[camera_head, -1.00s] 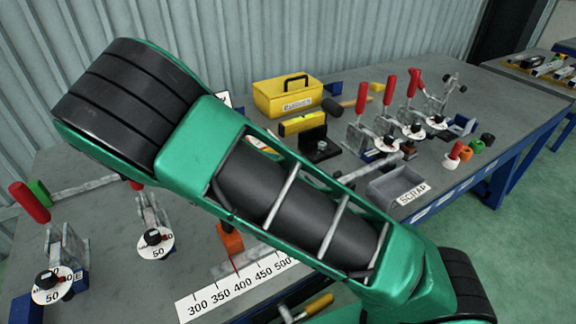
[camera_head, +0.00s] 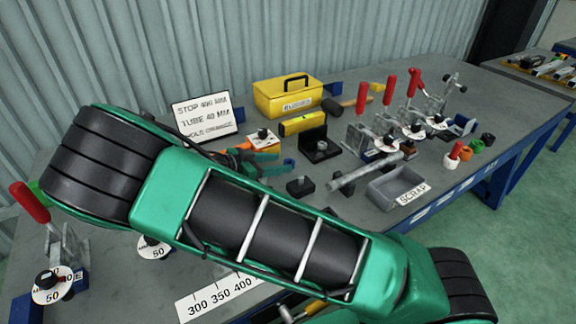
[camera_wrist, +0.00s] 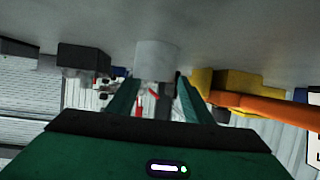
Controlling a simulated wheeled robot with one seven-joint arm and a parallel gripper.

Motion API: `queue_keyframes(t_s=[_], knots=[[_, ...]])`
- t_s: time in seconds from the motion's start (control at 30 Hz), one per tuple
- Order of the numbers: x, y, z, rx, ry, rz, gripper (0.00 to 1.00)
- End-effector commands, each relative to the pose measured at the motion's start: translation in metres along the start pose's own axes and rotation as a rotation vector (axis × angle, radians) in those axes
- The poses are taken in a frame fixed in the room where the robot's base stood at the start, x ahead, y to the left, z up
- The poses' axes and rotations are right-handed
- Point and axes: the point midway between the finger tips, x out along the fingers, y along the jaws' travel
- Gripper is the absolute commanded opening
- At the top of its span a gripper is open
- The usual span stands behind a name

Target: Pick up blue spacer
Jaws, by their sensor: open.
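A small blue piece (camera_head: 289,163), apparently the blue spacer, shows on the bench just right of my gripper (camera_head: 277,165) in the head view. My gripper has green fingers, is open and points right, low over the bench. In the wrist view, a pale grey cylinder (camera_wrist: 157,60) stands out between and ahead of my open fingers (camera_wrist: 154,90). I cannot tell whether it is the same piece, as its colour looks washed out there. Contact with the fingers cannot be made out.
A small black block (camera_head: 300,187), a grey tube (camera_head: 365,173) and a grey scrap bin (camera_head: 396,188) lie to the right. A yellow level (camera_head: 303,123), black bracket (camera_head: 320,145) and yellow toolbox (camera_head: 288,96) stand behind. Red-handled clamps (camera_head: 388,90) line the back right.

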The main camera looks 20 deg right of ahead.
Motion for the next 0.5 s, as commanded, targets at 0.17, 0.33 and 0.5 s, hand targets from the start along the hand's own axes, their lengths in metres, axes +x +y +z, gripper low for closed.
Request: queue_keyframes(t_s=[0.17,0.33,0.5], knots=[[0.026,0.001,-0.002,-0.001,0.002,0.003,0.46],[0.036,0.001,-0.002,0.0,0.0,0.001,0.46],[0.036,0.001,-0.002,0.0,0.0,0.001,0.46]])
